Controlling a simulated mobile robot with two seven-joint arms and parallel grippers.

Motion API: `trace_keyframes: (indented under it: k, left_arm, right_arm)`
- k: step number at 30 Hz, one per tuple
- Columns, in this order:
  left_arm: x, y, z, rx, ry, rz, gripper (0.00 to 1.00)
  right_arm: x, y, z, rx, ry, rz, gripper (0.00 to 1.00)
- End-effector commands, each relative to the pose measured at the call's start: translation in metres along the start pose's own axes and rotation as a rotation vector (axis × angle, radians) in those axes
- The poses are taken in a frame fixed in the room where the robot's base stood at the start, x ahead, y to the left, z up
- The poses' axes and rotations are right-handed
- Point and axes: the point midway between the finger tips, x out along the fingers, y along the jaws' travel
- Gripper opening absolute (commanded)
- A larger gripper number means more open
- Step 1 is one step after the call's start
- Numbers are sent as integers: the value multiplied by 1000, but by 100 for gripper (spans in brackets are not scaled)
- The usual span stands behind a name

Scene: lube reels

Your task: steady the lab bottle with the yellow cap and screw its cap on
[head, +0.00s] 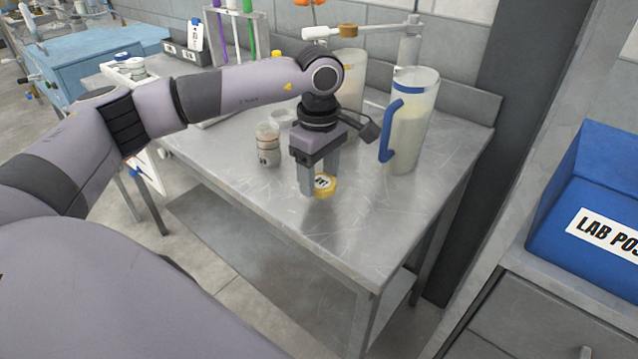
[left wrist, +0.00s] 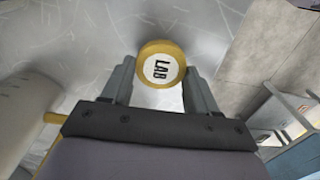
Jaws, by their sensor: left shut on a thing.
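In the left wrist view the cap (left wrist: 160,66) shows face-on at the fingertips of my left gripper (left wrist: 160,80), with one finger on each side. My left gripper is shut on it from above. Whether the cap touches the table cannot be told. A small clear bottle (head: 267,146) with pale contents and a dark label stands upright, left of the gripper, with no yellow cap visible on it. My right gripper is out of view.
A tall clear jug with a blue handle (head: 412,120) stands right of the gripper. Another jug (head: 349,80) and test tubes (head: 232,35) stand behind. The table's front area (head: 350,230) is clear. A blue box (head: 600,190) sits at the far right.

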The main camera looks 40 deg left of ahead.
Motion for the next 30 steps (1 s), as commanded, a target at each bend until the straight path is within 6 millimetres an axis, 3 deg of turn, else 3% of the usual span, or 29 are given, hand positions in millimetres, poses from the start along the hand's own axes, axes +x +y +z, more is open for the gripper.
trace_keyframes:
  k: [15, 21, 30]
  left_arm:
    - [-144, 1, 1, 1, 0, 4, 31]
    - [-167, 0, 0, 1, 0, 1, 31]
    - [-172, 0, 0, 1, 0, -1, 31]
  right_arm:
    - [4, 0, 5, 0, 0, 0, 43]
    - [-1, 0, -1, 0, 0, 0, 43]
    - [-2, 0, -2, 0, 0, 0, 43]
